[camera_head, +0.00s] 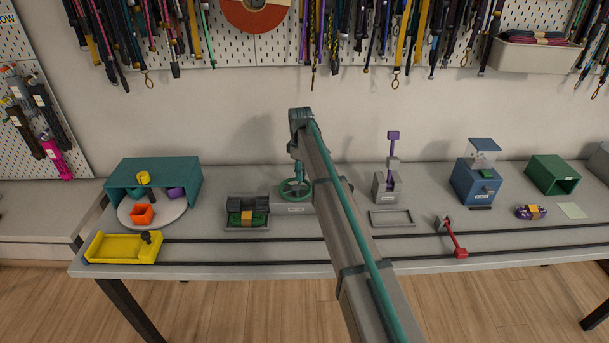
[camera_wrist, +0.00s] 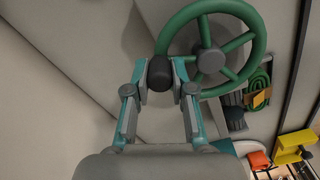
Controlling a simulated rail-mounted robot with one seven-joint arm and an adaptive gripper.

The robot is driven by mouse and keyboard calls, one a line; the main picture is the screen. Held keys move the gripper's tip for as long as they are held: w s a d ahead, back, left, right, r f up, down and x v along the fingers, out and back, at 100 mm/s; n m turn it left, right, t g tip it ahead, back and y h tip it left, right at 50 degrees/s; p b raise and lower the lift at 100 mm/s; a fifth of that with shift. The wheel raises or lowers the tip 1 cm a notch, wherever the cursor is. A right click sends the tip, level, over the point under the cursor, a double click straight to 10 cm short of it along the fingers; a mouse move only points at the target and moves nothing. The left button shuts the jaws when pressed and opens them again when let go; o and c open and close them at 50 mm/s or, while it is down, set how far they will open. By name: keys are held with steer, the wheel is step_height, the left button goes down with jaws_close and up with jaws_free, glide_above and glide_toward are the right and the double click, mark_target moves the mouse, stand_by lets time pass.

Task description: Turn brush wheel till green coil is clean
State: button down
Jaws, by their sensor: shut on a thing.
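The green brush wheel (camera_head: 294,190) is spoked and mounted on a grey block with a label. It also fills the upper part of the wrist view (camera_wrist: 256,47), with a dark knob (camera_wrist: 160,70) on its rim. My gripper (camera_wrist: 160,84) is shut on this knob, one finger on each side. In the head view my arm hides part of the block. The green coil (camera_head: 236,218) with an orange band lies in a grey holder beneath dark brush blocks, left of the wheel. It shows at the right in the wrist view (camera_wrist: 258,79). Its cleanness cannot be told.
A yellow tray (camera_head: 125,248) and a teal shelter (camera_head: 180,178) over a turntable stand at the left. A grey stand with a purple lever (camera_head: 393,140), a red-handled slider (camera_head: 455,240) and a blue machine (camera_head: 474,184) stand right. Dark rails run along the table front.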

steer(key=a+n, duration=0.1)
steer(key=n, duration=0.1)
steer(key=a+n, duration=0.1)
steer(key=n, duration=0.1)
steer(key=shift+w+a+n, duration=0.1)
steer(key=shift+w+n, duration=0.05)
steer(key=shift+n, duration=0.15)
steer(key=shift+a, duration=0.1)
stand_by(0.4)
steer(key=c, duration=1)
jaws_free()
step_height(320, 180, up, 12)
